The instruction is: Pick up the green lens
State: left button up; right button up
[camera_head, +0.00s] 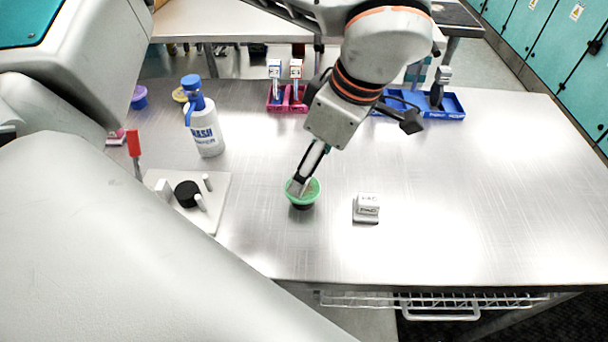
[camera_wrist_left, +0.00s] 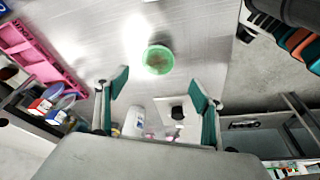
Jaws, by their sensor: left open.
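The green lens (camera_head: 314,191) is a round green-rimmed piece with a dark underside, on the metal table at the middle front. It also shows in the left wrist view (camera_wrist_left: 158,60), as a green disc beyond the fingers. My left gripper (camera_head: 299,186) points down at it, with a fingertip overlapping its rim in the head view. I cannot tell whether they touch. In the left wrist view my left gripper (camera_wrist_left: 160,88) is open with its two teal-padded fingers apart and nothing between them. My right gripper is not in view.
A white board (camera_head: 221,190) with a black knob stands left of the lens. A wash bottle (camera_head: 208,135) is behind it. A small white box (camera_head: 368,203) is to the right. A pink rack (camera_head: 285,105) and blue tray (camera_head: 453,114) are at the back. The right side is clear.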

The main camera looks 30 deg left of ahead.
aim_at(307, 189)
pick_arm(q)
jog(key=shift+s+a+f, duration=0.15)
jog(key=shift+f, duration=0.4)
jog(key=shift+w+p+x, duration=0.15)
jog(key=shift+w+x, duration=0.05)
jog(key=shift+x, duration=1.2)
jog(key=shift+w+p+x, duration=0.15)
jog(key=shift+w+x, duration=0.1)
jog(key=shift+x, duration=1.1)
jog(key=c, duration=1)
